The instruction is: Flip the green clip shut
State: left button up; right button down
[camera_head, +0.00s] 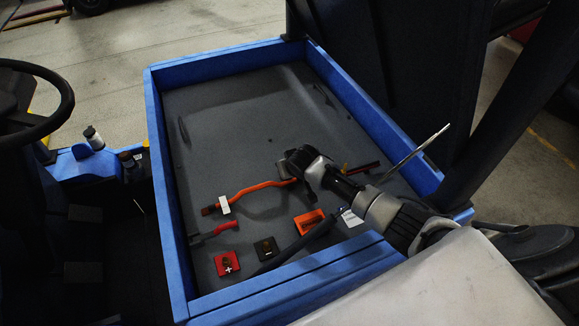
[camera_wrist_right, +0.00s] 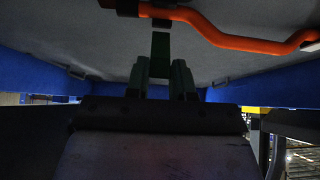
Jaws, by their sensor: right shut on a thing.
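My right gripper (camera_head: 290,163) reaches in from the right over the grey floor of the blue-walled tray, at the right end of the orange cable (camera_head: 262,187). In the right wrist view, my right gripper's two fingers (camera_wrist_right: 161,72) stand on either side of a narrow dark green piece, which looks like the green clip (camera_wrist_right: 160,46). The clip extends up toward a dark band on the orange cable (camera_wrist_right: 237,42). Its far end is dark, so I cannot tell how far it is closed. In the head view the gripper hides the clip. My left gripper is not in view.
The tray has raised blue walls (camera_head: 158,135). A red block (camera_head: 227,263), a dark block (camera_head: 267,249) and an orange block (camera_head: 309,221) sit near its front. A white tag (camera_head: 224,204) is on the cable's left part. The tray's back is mostly clear.

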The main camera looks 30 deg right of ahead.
jog(key=c, duration=1)
grip_release()
jog(key=shift+o, duration=0.2)
jog(key=shift+s+r, duration=0.1)
jog(key=v, duration=1)
jog(key=shift+r+b, duration=0.3)
jog(key=shift+b, duration=0.1)
jog(key=shift+s, duration=0.1)
